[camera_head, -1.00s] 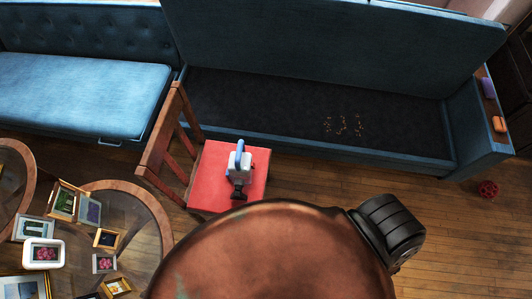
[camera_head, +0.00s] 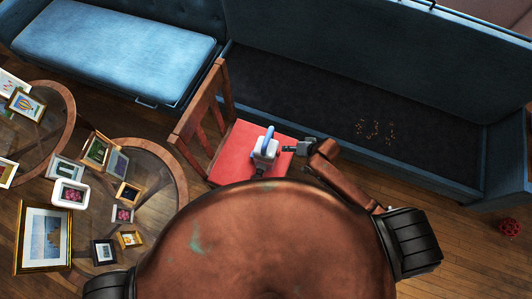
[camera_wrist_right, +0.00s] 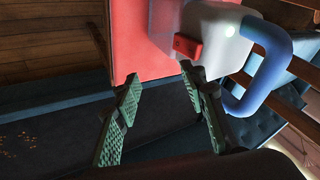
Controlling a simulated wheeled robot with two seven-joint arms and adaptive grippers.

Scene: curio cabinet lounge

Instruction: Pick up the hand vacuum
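The hand vacuum (camera_head: 262,152) is white and grey with a blue loop handle. It sits on the red seat of a wooden chair (camera_head: 229,158). My right gripper (camera_head: 291,149) is at its right side, over the seat's edge. In the right wrist view the two green-padded fingers (camera_wrist_right: 160,73) are spread apart with nothing between them. The vacuum's white body (camera_wrist_right: 222,45), red button and blue handle lie just beyond and beside the right-hand finger. Whether that finger touches it I cannot tell. My left gripper is not in view.
A dark blue sofa (camera_head: 300,85) with scattered crumbs (camera_head: 375,131) on its seat stands behind the chair. A glass-topped table (camera_head: 160,190) with several picture frames is at the left. A small red object (camera_head: 509,228) lies on the wooden floor at the right.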

